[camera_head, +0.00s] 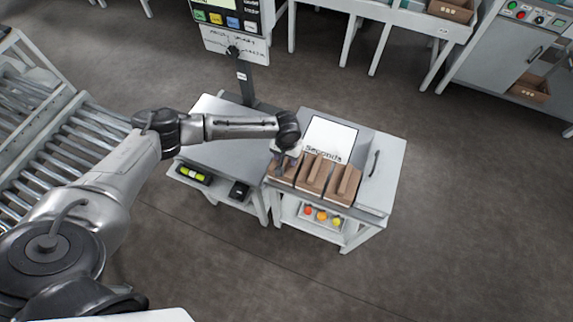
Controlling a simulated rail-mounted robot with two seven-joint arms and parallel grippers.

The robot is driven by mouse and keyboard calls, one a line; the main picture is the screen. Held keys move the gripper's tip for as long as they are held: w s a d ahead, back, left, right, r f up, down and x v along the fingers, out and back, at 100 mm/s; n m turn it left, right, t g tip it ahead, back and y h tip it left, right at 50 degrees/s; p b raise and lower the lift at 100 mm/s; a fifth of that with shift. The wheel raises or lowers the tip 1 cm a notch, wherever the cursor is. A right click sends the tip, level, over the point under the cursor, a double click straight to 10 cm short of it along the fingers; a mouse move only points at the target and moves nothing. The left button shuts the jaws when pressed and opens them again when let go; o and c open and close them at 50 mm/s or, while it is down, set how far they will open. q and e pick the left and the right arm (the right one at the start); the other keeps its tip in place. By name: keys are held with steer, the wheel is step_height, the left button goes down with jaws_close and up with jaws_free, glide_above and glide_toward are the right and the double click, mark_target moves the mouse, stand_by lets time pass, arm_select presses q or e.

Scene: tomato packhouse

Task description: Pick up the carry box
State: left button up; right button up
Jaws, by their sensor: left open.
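Three small brown carry boxes stand side by side along the front of a grey bench: a left one (273,180), a middle one (313,176) and a right one (344,184). Each has a raised strip like a handle along its top. My left gripper (281,168) is open and points down at the left box, covering part of it. I cannot tell whether the fingers touch the box or stand around its handle. My right gripper is out of view.
A white "Seconds" sign (331,137) stands right behind the boxes. A screen (228,17) on a post rises behind the left bench (215,153). A lower shelf holds a tray (322,218) of coloured round items. A roller conveyor (85,140) is at left; the floor at right is clear.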

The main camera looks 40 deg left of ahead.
arm_select(q)
jaws_close()
stand_by(0.3)
steer(key=shift+r, duration=0.15)
